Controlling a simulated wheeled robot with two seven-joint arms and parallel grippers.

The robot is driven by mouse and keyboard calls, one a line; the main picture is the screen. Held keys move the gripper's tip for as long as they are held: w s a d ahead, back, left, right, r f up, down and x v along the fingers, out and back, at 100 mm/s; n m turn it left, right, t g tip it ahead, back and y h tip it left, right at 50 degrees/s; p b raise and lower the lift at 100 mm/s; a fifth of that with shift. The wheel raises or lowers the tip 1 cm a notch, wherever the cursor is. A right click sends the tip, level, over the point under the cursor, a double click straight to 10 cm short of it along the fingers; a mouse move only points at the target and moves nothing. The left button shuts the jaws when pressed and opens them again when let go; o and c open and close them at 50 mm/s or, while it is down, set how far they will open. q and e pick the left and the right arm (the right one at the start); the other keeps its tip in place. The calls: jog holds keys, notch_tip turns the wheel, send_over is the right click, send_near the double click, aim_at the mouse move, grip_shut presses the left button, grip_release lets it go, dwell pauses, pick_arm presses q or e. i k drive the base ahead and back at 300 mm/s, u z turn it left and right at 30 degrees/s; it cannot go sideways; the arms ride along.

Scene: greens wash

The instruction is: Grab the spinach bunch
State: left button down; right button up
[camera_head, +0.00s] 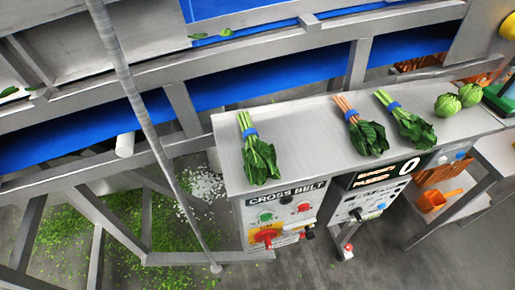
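Three leafy bunches with blue bands lie on a grey metal shelf (300,140). The left bunch (261,160) has pale green stems and dark leaves and lies apart from the others. The middle bunch (368,137) has orange-pink stems. The right bunch (415,130) has green stems and lies close beside the middle one. I cannot tell for sure which green-stemmed bunch is the spinach. Neither of my grippers shows in the head view, and nothing is holding any bunch.
Round green heads (447,104) sit at the shelf's right end. Control panels (283,213) front the shelf. A thin grey pole (140,105) slants down on the left. A blue conveyor (235,92) runs behind. An orange scoop (437,200) lies lower right. The shelf between left and middle bunches is clear.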

aim_at(260, 159)
jog(key=z, duration=2.25)
jog(key=k, duration=1.45)
jog(key=u, duration=2.05)
